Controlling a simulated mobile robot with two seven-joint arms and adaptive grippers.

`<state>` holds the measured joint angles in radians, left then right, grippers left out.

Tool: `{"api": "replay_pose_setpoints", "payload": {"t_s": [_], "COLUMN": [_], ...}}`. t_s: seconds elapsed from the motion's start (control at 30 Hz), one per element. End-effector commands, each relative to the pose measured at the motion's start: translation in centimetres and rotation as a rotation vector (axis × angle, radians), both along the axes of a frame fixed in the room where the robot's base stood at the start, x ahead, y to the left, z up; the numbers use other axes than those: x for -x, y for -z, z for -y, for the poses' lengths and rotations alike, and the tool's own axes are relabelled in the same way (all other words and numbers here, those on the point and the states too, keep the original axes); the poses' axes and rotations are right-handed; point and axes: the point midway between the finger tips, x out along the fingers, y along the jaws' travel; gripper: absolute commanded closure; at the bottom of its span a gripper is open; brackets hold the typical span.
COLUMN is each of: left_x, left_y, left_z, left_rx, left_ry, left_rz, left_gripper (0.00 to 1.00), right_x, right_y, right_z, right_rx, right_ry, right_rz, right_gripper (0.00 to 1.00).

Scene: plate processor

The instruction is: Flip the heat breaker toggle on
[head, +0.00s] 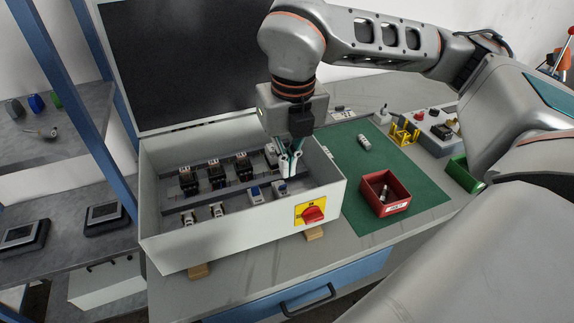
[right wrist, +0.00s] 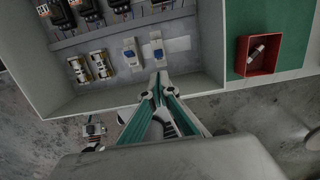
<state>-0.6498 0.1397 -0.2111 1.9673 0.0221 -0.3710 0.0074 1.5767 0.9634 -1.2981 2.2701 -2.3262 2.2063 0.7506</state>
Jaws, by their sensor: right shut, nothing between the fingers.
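An open grey electrical box (head: 215,243) stands on the workbench. Inside it are two small white breakers with blue toggles, a left one (head: 255,194) and a right one (head: 281,188). In the right wrist view the left breaker (right wrist: 130,54) and the right breaker (right wrist: 156,50) sit side by side. I cannot read which one is the heat breaker, nor tell the toggle positions. My right gripper (head: 289,168) points down into the box, shut and empty, close to the right breaker. In the right wrist view its fingertips (right wrist: 159,91) lie just below that breaker; contact is unclear. My left gripper is out of view.
Dark contactors (head: 215,172) and two fuse-like parts (head: 203,213) share the box. A red-yellow rotary switch (head: 313,214) is on its front wall. A red bin (head: 386,206) stands on the green mat (head: 345,190) to the right. The box walls surround the gripper.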

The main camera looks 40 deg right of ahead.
Motion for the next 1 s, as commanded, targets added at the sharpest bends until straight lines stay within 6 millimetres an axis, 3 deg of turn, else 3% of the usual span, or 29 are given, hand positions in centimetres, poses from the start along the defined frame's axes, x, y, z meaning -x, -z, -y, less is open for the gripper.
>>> {"api": "replay_pose_setpoints", "payload": {"t_s": [0.2,0.4,0.6,1.0], "left_x": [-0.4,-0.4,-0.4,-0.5], "left_y": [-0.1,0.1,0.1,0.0], "left_z": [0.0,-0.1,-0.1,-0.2], "left_rx": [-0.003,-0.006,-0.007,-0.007], "left_ry": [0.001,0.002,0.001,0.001], "left_rz": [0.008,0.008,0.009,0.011], "left_gripper": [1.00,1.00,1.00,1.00], "right_x": [-0.3,-0.7,-0.8,-0.9], "right_y": [4.2,6.7,7.6,7.6], "right_z": [0.1,0.2,0.2,0.2], "right_rx": [0.001,0.000,0.000,-0.001], "right_ry": [0.000,0.001,0.000,0.001], "right_rz": [-0.006,-0.003,-0.001,-0.005], "right_gripper": [1.00,1.00,1.00,1.00]}}
